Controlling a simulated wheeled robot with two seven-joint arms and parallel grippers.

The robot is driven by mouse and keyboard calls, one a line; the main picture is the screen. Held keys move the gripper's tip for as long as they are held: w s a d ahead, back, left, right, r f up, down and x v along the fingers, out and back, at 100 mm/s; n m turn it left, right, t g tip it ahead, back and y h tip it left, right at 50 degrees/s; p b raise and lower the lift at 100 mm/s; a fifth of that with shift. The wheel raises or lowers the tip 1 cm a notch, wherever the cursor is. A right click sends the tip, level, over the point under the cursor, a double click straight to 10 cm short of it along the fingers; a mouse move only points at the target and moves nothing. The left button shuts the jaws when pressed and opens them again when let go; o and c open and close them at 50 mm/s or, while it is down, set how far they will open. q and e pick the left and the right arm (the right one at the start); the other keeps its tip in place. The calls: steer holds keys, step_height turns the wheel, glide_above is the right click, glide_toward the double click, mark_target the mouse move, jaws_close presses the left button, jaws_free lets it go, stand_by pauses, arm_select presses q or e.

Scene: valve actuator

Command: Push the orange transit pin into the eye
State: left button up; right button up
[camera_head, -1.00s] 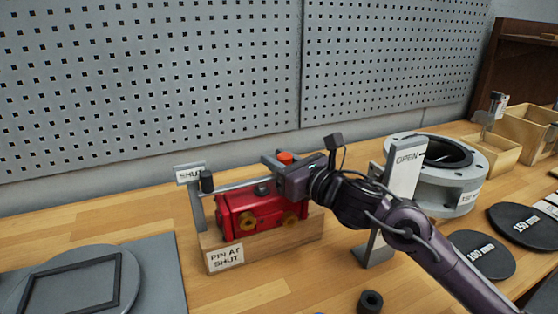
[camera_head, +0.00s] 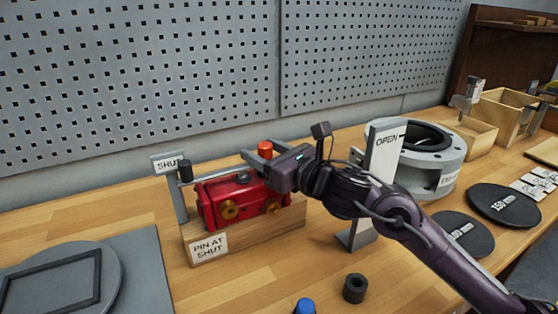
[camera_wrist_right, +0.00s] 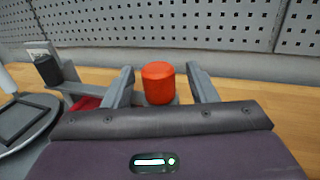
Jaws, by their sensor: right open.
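The orange transit pin (camera_head: 265,149) stands upright at the back right of the red actuator (camera_head: 235,203). In the right wrist view its orange head (camera_wrist_right: 158,83) shows between my two finger tips, with gaps on both sides. My right gripper (camera_head: 260,157) is open around or just in front of the pin and does not grip it. The eye and the pin's lower end are hidden behind the gripper and the actuator. My left gripper is not in view.
The OPEN sign post (camera_head: 383,155) stands just right of the actuator, behind my right forearm. A grey flanged ring (camera_head: 435,178), black discs (camera_head: 500,205) and wooden bins (camera_head: 505,115) are further right. A black ring (camera_head: 354,288) lies in front. The pegboard (camera_head: 140,80) is behind.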

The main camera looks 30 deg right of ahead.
mark_target(271, 156)
steer(key=b+v, duration=0.1)
steer(key=v, duration=0.3)
steer(key=shift+s, duration=0.35)
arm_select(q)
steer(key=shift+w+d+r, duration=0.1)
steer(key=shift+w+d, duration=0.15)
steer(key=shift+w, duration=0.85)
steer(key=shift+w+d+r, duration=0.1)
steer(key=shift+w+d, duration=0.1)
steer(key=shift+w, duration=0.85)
arm_select(e)
steer(key=shift+v, duration=0.85)
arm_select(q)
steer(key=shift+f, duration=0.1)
